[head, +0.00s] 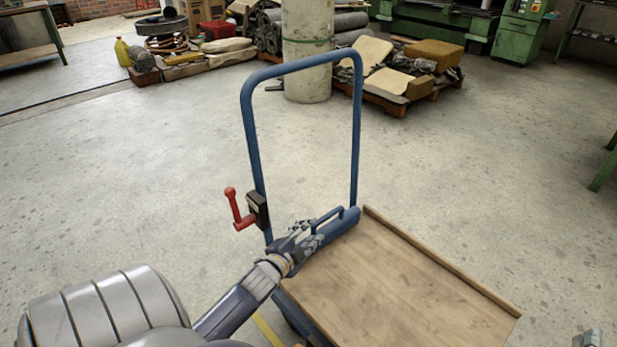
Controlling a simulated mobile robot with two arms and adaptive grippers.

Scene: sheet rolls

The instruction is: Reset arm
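My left gripper (306,238) is at the base of a cart's blue upright handle frame (252,130), close to a small blue bar (334,216) at the deck's back edge. I cannot tell whether it touches that bar or whether its fingers are open or shut. The cart's wooden deck (400,285) is bare and lies to the right of my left arm. A red crank (237,208) on a black block is fixed to the frame's left post. Only a small piece of what may be my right arm shows at the bottom right corner; its gripper is out of view.
A concrete pillar (307,50) stands behind the cart. A pallet with cushions and scrap (385,80) lies right of it. Green machines (520,30) and a yellow jug (122,52) are at the back. The floor on both sides of the cart is clear.

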